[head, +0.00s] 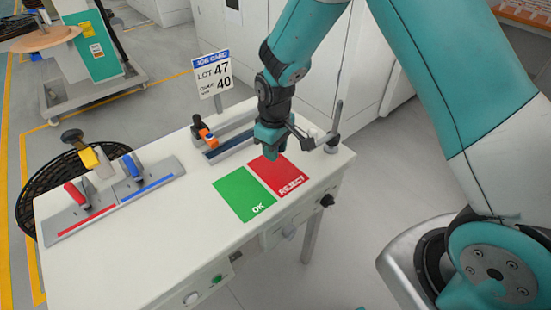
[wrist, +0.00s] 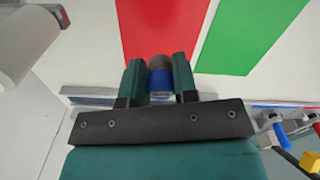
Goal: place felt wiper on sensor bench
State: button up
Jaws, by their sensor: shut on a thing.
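My gripper (head: 270,150) hangs over the white bench (head: 130,255), near the far edge of the red REJECT mat (head: 284,175). In the wrist view its two teal fingers (wrist: 158,62) are shut on a small blue cylinder with a brownish-grey end (wrist: 160,78), which I take to be the felt wiper. Only part of the held thing shows between the fingers. In the head view my gripper hides it. Whether it touches the bench top cannot be told. The green OK mat (head: 240,194) lies left of the red one.
Red-handled (head: 75,193) and blue-handled (head: 131,165) tools stand on grey plates at the bench's left. A black-and-orange device (head: 203,131), a job card (head: 212,75) and a grey post (head: 335,125) stand at the back and right.

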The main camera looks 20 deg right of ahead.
aim_at(275, 169)
jog(key=shift+f, duration=2.1)
jog(key=shift+f, duration=0.1)
jog(key=shift+f, duration=0.15)
jog(key=o, duration=0.9)
notch_tip(275, 169, up, 12)
jog(key=shift+r+b, duration=0.1)
jog(key=shift+b, duration=0.4)
jog(key=s+a+r+y, duration=0.1)
jog(key=s+r, duration=0.4)
jog(key=s, duration=0.3)
jog(key=s+a+r+y, duration=0.1)
jog(key=s+a+r, duration=0.1)
jog(key=s+r, duration=0.3)
jog(key=s+a+r+y, duration=0.1)
jog(key=s+r, duration=0.4)
jog(key=s, duration=0.7)
jog(key=shift+a+r+y, duration=0.1)
jog(key=shift+a+y, duration=0.1)
jog(key=shift+y, duration=0.4)
